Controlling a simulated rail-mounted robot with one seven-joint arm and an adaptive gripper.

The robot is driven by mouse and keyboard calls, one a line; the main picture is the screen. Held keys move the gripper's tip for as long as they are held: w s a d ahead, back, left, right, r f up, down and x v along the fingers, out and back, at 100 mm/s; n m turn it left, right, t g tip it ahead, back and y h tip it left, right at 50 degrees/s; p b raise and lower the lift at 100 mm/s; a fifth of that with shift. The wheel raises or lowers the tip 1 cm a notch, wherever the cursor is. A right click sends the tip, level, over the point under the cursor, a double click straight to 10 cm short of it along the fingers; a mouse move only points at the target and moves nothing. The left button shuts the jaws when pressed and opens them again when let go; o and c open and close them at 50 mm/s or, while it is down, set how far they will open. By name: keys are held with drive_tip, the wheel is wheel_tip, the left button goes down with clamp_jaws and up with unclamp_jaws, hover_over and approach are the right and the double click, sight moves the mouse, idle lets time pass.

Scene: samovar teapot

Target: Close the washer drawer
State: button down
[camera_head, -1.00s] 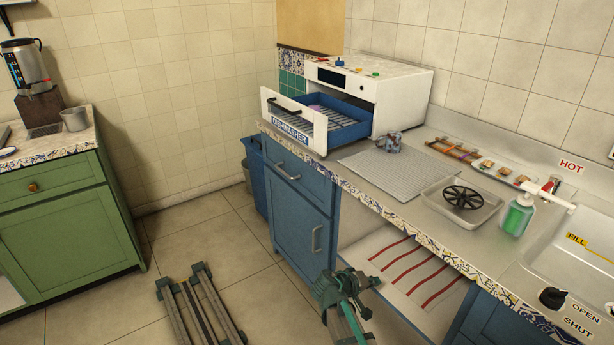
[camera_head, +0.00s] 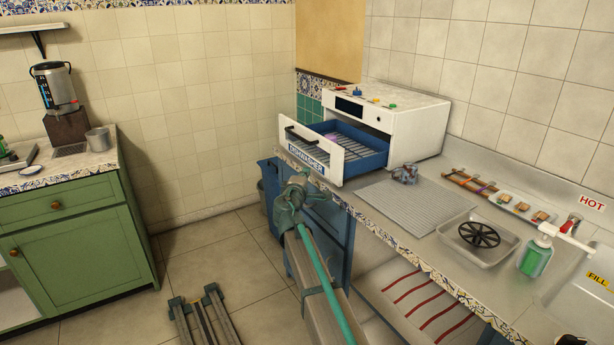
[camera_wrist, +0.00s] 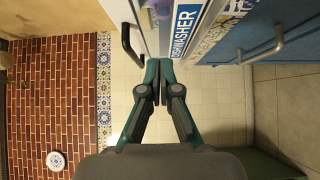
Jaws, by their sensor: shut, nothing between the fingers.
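The dishwasher (camera_head: 415,125) is a white countertop box with coloured knobs on top. Its blue-lined drawer (camera_head: 362,152) is pulled out to the left, with a white front marked DISHWASHER (camera_head: 328,164) and a dark handle (camera_head: 301,134). A small purple thing lies inside the drawer. My gripper (camera_head: 299,176) is just below and in front of the drawer front in the head view; whether it touches cannot be told. In the wrist view my gripper (camera_wrist: 160,92) is shut and empty, with the labelled drawer front (camera_wrist: 184,25) and the dark handle (camera_wrist: 130,42) just ahead.
The tiled counter edge (camera_head: 375,218) and blue cabinets run below the dishwasher. A ribbed mat (camera_head: 410,208), a patterned cup (camera_head: 405,173), a grey tray (camera_head: 450,241) and a green bottle (camera_head: 535,257) stand on the counter. The floor (camera_head: 215,260) at left is mostly clear.

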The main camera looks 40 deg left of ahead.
sight(322, 158)
drive_tip(key=shift+w+a+p, duration=0.15)
drive_tip(key=shift+w+a, duration=0.2)
drive_tip(key=shift+w, duration=1.3)
drive_tip(key=shift+w+a+p, duration=0.2)
drive_tip(key=shift+w+a, duration=0.15)
drive_tip(key=shift+w, duration=1.3)
drive_tip(key=shift+w+a+p, duration=0.15)
drive_tip(key=shift+w+a, duration=0.2)
drive_tip(key=shift+w, duration=1.3)
